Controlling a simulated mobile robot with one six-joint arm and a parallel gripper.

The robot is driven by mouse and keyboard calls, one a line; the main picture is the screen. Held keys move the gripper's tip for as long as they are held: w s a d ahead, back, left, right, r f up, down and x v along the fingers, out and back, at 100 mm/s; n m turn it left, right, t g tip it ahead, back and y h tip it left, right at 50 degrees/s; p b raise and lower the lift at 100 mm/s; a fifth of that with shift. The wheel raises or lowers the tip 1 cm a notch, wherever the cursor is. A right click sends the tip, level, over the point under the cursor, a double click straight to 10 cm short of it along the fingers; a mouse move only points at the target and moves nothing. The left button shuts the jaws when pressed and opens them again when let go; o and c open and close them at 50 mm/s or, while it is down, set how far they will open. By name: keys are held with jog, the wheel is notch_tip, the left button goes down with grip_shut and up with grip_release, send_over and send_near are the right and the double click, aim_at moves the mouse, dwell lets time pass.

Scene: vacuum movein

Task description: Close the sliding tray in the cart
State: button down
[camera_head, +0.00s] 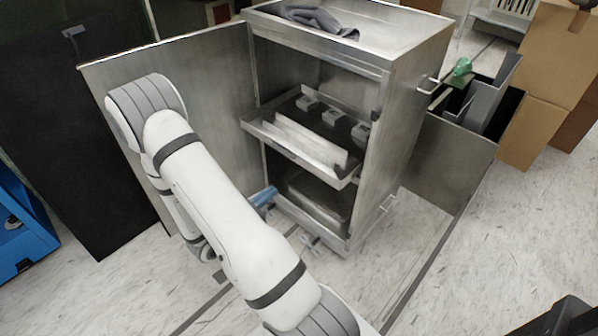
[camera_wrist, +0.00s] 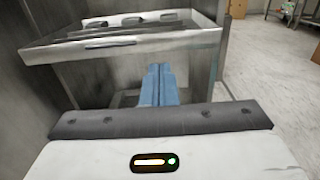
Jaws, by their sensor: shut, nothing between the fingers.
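The metal cart (camera_head: 402,110) stands open at the front, with its door (camera_head: 215,85) swung out to the left. The sliding tray (camera_head: 288,150) sticks out of the middle of the cart, with several small blocks at its back and a pale panel near its front. In the wrist view the tray (camera_wrist: 120,46) spans the upper part, its front lip facing me. My gripper's blue fingers (camera_wrist: 159,84) are shut and empty, and appear below the tray's lip. In the head view my gripper (camera_head: 266,196) shows just below and in front of the tray, partly hidden by my arm.
A lower shelf (camera_head: 318,206) sits inside the cart under the tray. Dark cloth (camera_head: 318,20) lies on the cart's top. A bin (camera_head: 455,150) with items stands at the cart's right, and cardboard boxes (camera_head: 560,60) beyond it. Floor in front is largely clear.

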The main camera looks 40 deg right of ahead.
aim_at(308, 163)
jog(key=d+b, duration=0.1)
jog(key=d, duration=0.3)
jog(key=d+b, duration=0.1)
jog(key=d, duration=0.3)
jog(key=d+b, duration=0.1)
jog(key=d, duration=0.3)
jog(key=shift+w+d+f, duration=0.1)
jog(key=shift+w+d, duration=0.05)
jog(key=shift+w, duration=0.25)
jog(key=shift+w+d, duration=0.1)
jog(key=shift+d, duration=0.5)
